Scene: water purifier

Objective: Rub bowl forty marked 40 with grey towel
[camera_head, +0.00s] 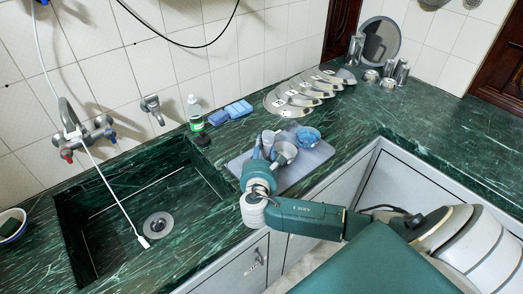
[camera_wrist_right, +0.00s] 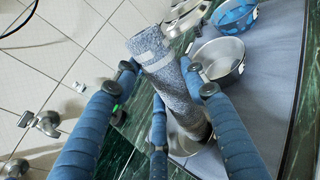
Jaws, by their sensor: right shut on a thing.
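My right gripper (camera_wrist_right: 155,100) has blue fingers and is shut on the grey towel (camera_wrist_right: 172,80), a rolled bundle with a pale band near its top. The towel's lower end is at or over a metal bowl (camera_wrist_right: 185,146), partly hidden by a finger; I cannot tell whether they touch. In the head view the right gripper (camera_head: 263,152) is over the grey mat (camera_head: 310,165). Another metal bowl (camera_wrist_right: 220,60) stands on the mat beside the towel, also in the head view (camera_head: 285,151). I cannot read a 40 on either bowl. My left gripper is not in view.
A blue bowl (camera_head: 308,135) stands at the mat's back right. Several labelled metal lids (camera_head: 300,92) lie along the wall. Blue sponges (camera_head: 230,111) and a green-labelled bottle (camera_head: 195,115) stand left of them. The sink (camera_head: 110,225) is at left.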

